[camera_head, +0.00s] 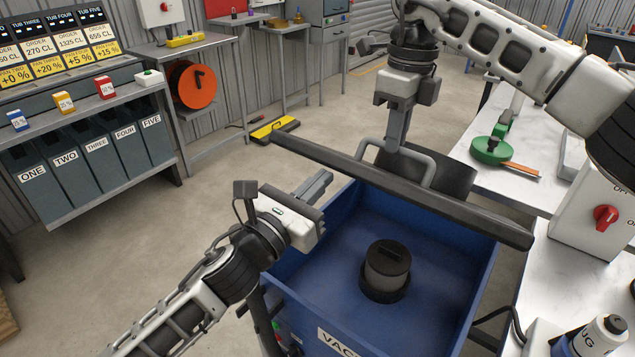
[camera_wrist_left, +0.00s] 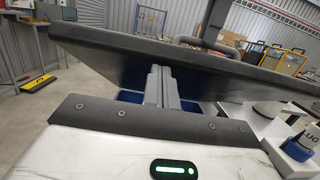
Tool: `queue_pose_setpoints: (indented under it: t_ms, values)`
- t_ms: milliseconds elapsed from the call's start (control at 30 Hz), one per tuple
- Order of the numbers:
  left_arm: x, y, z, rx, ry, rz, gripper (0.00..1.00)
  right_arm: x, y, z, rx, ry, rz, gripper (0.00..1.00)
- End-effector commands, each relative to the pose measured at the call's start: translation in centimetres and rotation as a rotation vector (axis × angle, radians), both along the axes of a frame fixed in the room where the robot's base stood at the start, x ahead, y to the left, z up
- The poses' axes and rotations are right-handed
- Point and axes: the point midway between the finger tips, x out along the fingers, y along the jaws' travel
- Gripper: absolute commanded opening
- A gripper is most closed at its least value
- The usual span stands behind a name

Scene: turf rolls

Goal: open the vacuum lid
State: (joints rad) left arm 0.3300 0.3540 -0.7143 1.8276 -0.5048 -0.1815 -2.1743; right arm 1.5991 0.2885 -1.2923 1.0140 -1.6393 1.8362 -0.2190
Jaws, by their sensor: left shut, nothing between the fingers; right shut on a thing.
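The blue vacuum box (camera_head: 330,290) stands open at the front centre, its label partly cut off. Its dark lid (camera_head: 400,188) is raised and tilted, seen nearly edge-on above the box. The lid's grey handle (camera_head: 428,165) is on the far side. My right gripper (camera_head: 396,142) is shut on the handle from above. My left gripper (camera_head: 318,187) is shut and empty, by the box's left rim near the lid. In the left wrist view its fingers (camera_wrist_left: 161,88) point towards the lid's underside (camera_wrist_left: 210,75); contact cannot be told.
A black-capped cylinder (camera_head: 387,265) stands inside the box. To the right is a white bench (camera_head: 560,215) with a green tool (camera_head: 492,150) and a red-knobbed switch box (camera_head: 590,215). Labelled tubs (camera_head: 95,155) stand at left.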

Motion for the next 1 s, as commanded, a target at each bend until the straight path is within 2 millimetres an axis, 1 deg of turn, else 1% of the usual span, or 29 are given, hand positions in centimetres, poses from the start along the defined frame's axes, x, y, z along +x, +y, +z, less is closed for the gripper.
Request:
queue_pose_setpoints:
  t_ms: [33, 200, 400, 500, 767, 800, 833, 867, 1000]
  values:
    - [0.0, 0.0, -0.1, 0.0, 0.0, 0.0, 0.0, 0.4, -0.8, -0.7, -0.015, -0.004, -0.018, 0.0]
    - [0.1, 0.0, 0.1, 0.0, -0.001, -0.001, 0.0, 0.4, -0.8, -0.7, -0.015, -0.004, -0.018, 0.0]
    - [1.1, -0.7, 2.2, -0.001, -0.008, -0.002, 0.0, 0.3, -0.7, -0.7, -0.015, -0.002, -0.017, 0.0]
    - [1.3, -0.9, 2.7, -0.004, -0.008, -0.001, 0.0, 0.2, -0.5, -0.7, -0.015, 0.001, -0.012, 0.0]
    - [1.4, -0.9, 3.0, -0.009, -0.011, 0.001, 0.0, -0.1, -0.1, -0.7, -0.014, 0.009, -0.001, 0.0]
    - [1.4, -0.9, 3.0, -0.011, -0.011, 0.001, 0.0, -0.1, 0.0, -0.6, -0.013, 0.009, 0.0, 0.24]
    - [1.4, -0.9, 3.0, -0.011, -0.011, 0.001, 0.0, -0.1, 0.0, -0.7, -0.013, 0.009, 0.001, 0.32]
    - [1.4, -0.9, 3.0, -0.01, -0.011, 0.001, 0.0, -0.1, 0.0, -0.6, -0.013, 0.009, 0.001, 0.34]
    - [1.3, -0.9, 3.0, -0.009, -0.012, 0.0, 0.0, -0.1, 0.0, -0.6, -0.012, 0.007, 0.002, 0.34]
